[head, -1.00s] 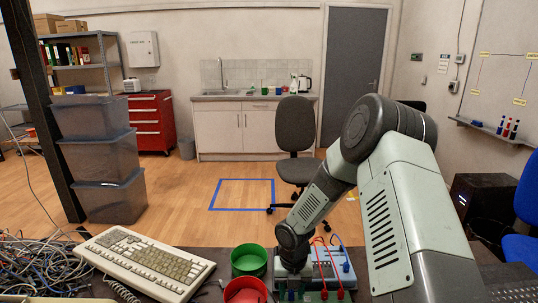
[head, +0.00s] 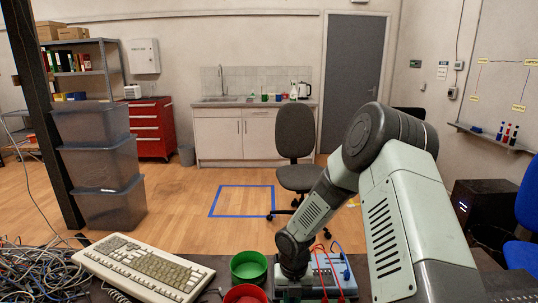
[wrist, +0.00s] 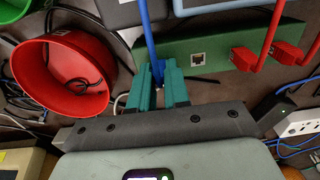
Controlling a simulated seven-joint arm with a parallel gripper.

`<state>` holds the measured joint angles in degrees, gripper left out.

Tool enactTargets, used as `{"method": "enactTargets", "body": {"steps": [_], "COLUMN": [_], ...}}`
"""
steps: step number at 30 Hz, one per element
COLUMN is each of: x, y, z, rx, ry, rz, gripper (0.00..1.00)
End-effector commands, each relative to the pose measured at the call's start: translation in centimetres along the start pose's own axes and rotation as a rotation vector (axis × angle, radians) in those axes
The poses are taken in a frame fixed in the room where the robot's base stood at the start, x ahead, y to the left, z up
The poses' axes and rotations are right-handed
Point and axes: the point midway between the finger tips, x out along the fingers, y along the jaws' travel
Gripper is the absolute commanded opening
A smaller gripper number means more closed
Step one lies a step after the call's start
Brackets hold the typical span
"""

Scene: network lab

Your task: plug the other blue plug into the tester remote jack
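In the wrist view my gripper (wrist: 159,88) has teal fingers close together around a blue plug (wrist: 158,72), which is mostly hidden between them. Its blue cable (wrist: 149,35) runs up from the fingertips. Just beyond and to the right is a green box (wrist: 222,48) with an open, empty-looking jack (wrist: 197,58) in its near face. The fingertips are to the left of this jack, apart from it. In the head view my wrist covers the gripper, and the blue-grey tester (head: 332,268) is partly visible behind it.
Two red plugs, left (wrist: 243,59) and right (wrist: 287,53), sit at the green box's right side. A red bowl (wrist: 62,78) is close on the left. A green bowl (head: 249,266) and keyboard (head: 140,267) are on the bench. A white power strip (wrist: 299,122) lies right.

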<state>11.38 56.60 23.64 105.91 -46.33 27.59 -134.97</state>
Motion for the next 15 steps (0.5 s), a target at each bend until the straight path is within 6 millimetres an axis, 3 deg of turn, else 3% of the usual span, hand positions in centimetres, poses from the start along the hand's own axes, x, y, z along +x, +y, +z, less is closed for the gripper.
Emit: {"method": "enactTargets", "body": {"steps": [15], "x": [-0.12], "y": [0.00], "z": [0.02], "rx": [0.000], "ry": [0.000], "rz": [0.000], "gripper": [0.00]}}
